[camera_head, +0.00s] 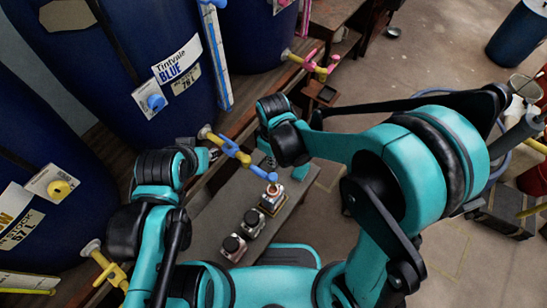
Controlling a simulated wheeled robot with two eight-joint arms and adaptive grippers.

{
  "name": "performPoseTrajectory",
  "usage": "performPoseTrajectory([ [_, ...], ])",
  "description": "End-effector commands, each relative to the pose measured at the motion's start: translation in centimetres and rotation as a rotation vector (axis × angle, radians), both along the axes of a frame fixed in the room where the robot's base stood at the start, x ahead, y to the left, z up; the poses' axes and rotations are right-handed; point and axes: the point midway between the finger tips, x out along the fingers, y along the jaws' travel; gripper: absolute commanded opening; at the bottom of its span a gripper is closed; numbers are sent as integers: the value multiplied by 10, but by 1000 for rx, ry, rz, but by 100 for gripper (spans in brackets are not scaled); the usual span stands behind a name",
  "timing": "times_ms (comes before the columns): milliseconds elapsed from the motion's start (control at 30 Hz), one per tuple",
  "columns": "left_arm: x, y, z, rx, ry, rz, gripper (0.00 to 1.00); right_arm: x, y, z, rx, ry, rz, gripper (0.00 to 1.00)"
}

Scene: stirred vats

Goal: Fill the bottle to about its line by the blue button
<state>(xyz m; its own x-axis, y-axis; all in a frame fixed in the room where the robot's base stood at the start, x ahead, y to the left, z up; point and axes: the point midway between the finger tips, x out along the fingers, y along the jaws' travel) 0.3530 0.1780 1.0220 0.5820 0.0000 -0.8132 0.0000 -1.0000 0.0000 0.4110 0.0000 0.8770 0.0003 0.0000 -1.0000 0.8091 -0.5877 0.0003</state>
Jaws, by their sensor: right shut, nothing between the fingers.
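The blue button (153,101) is a round knob on a pale plate on the dark vat labelled Tintvale BLUE (185,65). A blue tap (245,158) comes out low from that vat, its spout end just above a small bottle (272,198) on the grey bench. The bottle's line and fill level are too small to make out. My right gripper (268,163) is shut and empty, beside the tap and behind the bottle, partly hidden by its own wrist. My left gripper (207,156) is left of the tap, mostly hidden behind its wrist; its fingers are unclear.
Two dark-capped bottles, a middle one (251,223) and a nearer one (233,247), stand in a row on the bench (205,228). A yellow button (60,189) and yellow tap (108,268) are at left. A pink tap (318,66) is at the back.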

Motion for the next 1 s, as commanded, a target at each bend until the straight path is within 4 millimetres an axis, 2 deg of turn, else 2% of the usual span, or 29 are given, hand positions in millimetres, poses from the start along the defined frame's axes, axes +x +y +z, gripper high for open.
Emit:
performPoseTrajectory([
  [33, 0, 0, -10, 0, 0, 0, 33, 1, 0, -17, 0, 0, 0, 0],
  [200, 0, 0, -25, 0, 0, 0, 33, 1, 0, -52, 0, 0, 0, 0],
  [400, 0, 0, -38, 0, 0, 0, 33, 0, 0, -80, 0, 0, 0, 0],
  [567, 0, 0, -41, 0, 0, 0, 33, 0, 0, -89, 0, 0, 0, 0],
  [1000, 0, 0, -44, 0, 0, 0, 33, 0, 0, -93, 0, 0, 0, 0],
])
